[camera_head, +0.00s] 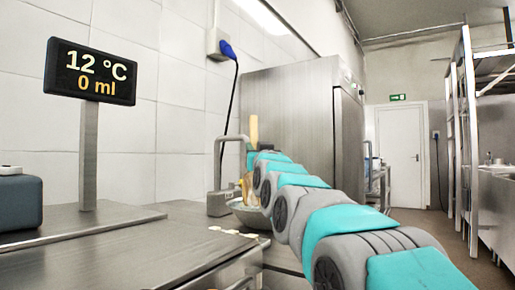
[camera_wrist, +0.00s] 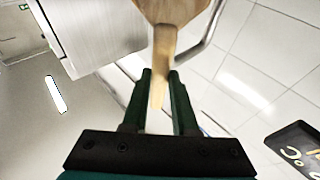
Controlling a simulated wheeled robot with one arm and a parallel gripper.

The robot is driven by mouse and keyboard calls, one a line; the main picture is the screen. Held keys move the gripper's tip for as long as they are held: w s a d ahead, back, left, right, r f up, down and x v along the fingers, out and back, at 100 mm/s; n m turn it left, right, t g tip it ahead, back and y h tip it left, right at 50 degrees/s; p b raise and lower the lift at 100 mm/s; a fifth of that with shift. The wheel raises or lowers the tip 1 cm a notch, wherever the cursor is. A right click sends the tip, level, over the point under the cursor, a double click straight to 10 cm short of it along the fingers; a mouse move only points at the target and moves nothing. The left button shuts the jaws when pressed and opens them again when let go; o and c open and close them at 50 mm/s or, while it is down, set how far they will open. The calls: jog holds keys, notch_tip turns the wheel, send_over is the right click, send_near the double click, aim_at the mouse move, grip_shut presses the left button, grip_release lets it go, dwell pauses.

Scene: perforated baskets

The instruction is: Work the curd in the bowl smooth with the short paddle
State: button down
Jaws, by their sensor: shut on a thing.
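My gripper (camera_wrist: 160,75) is shut on the wooden short paddle (camera_wrist: 172,8); the handle lies between the two dark green fingers, with the broad part beyond the fingertips. The curd's surface is not clearly visible.
A metal stand with a bent tube (camera_head: 218,201) is just left of the bowl. Pale spots (camera_head: 238,233) lie on the counter in front. A display (camera_head: 91,72) reads 12 °C and 0 ml. A blue-grey box (camera_head: 18,200) stands far left. A steel cabinet (camera_head: 292,105) is behind.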

jog(key=shift+s+a, duration=0.1)
jog(key=shift+a, duration=0.5)
jog(key=shift+d+f, duration=0.15)
jog(key=shift+w+d+b, duration=0.2)
jog(key=shift+d+b, duration=0.25)
jog(key=shift+d, duration=0.25)
jog(key=shift+r, duration=0.2)
jog(key=shift+a, duration=0.2)
jog(key=shift+s+a+p, duration=0.2)
jog(key=shift+a+p, duration=0.35)
jog(key=shift+a, duration=0.05)
